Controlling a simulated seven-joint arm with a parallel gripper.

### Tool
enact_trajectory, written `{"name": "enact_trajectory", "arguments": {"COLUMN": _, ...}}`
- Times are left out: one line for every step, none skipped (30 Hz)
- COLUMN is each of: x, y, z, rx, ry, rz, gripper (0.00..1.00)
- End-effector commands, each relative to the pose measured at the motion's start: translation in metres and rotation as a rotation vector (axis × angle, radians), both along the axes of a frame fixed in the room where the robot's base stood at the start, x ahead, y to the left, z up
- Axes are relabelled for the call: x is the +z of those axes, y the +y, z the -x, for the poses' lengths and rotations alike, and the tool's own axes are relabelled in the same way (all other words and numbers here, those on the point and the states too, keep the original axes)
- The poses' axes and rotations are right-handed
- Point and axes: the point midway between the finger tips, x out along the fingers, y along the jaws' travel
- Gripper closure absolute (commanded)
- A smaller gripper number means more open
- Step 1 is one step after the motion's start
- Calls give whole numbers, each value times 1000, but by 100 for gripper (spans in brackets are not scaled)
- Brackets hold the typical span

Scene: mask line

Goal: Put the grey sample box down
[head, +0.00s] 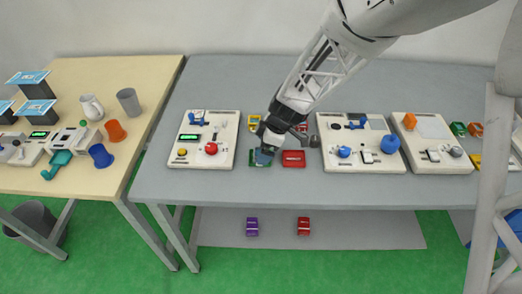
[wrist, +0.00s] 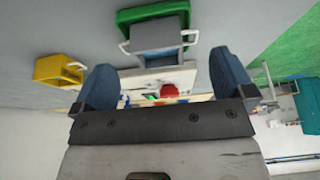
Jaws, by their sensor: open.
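In the wrist view a grey box (wrist: 158,36) with pale handles at its sides lies beyond my fingertips. It overlaps a green tray (wrist: 128,17), and I cannot tell whether it rests inside it. My gripper (wrist: 162,78) has two blue fingers spread wide, with nothing between them; the grey box is apart from them. In the head view my gripper (head: 264,154) is low over the green tray (head: 255,163) on the grey table, and largely hides it. The grey box cannot be made out clearly there.
A red tray (head: 293,159) lies just right of my gripper and a yellow tray (head: 254,119) behind it. Panels with knobs stand left (head: 186,140) and right (head: 333,159). A lower shelf (head: 350,228) holds a purple box (head: 252,227) and a red box (head: 303,227).

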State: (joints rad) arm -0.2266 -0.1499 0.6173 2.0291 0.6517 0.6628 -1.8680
Motion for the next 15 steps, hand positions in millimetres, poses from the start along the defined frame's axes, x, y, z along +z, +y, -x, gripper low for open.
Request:
{"name": "enact_trajectory", "arguments": {"x": 8, "y": -3, "z": -1, "rx": -1, "ry": -2, "rz": -1, "gripper": 0}}
{"name": "enact_trajectory", "arguments": {"x": 12, "y": -5, "z": -1, "rx": -2, "ry": -2, "rz": -1, "gripper": 0}}
{"name": "enact_trajectory", "arguments": {"x": 18, "y": -8, "z": -1, "rx": -2, "ry": -3, "rz": -1, "gripper": 0}}
{"name": "enact_trajectory", "arguments": {"x": 23, "y": -10, "z": -1, "rx": -2, "ry": -3, "rz": -1, "gripper": 0}}
{"name": "enact_trajectory", "arguments": {"x": 28, "y": -11, "z": -1, "rx": -2, "ry": -2, "rz": -1, "gripper": 0}}
{"name": "enact_trajectory", "arguments": {"x": 34, "y": -14, "z": -1, "rx": -1, "ry": -3, "rz": -1, "gripper": 0}}
{"name": "enact_trajectory", "arguments": {"x": 38, "y": -16, "z": -1, "rx": -1, "ry": -3, "rz": -1, "gripper": 0}}
{"name": "enact_trajectory", "arguments": {"x": 43, "y": -18, "z": -1, "rx": -1, "ry": -2, "rz": 0, "gripper": 0}}
{"name": "enact_trajectory", "arguments": {"x": 49, "y": -20, "z": -1, "rx": -1, "ry": -3, "rz": -1, "gripper": 0}}
{"name": "enact_trajectory", "arguments": {"x": 53, "y": -22, "z": -1, "rx": -2, "ry": -2, "rz": -1, "gripper": 0}}
{"name": "enact_trajectory", "arguments": {"x": 57, "y": -24, "z": -1, "rx": -2, "ry": -3, "rz": -1, "gripper": 0}}
{"name": "enact_trajectory", "arguments": {"x": 62, "y": -26, "z": -1, "rx": -2, "ry": -2, "rz": -1, "gripper": 0}}
{"name": "enact_trajectory", "arguments": {"x": 65, "y": -27, "z": -1, "rx": -2, "ry": -1, "rz": 0, "gripper": 0}}
{"name": "enact_trajectory", "arguments": {"x": 68, "y": -28, "z": -1, "rx": -1, "ry": -2, "rz": 0, "gripper": 0}}
{"name": "enact_trajectory", "arguments": {"x": 72, "y": -30, "z": -1, "rx": -1, "ry": -2, "rz": 0, "gripper": 0}}
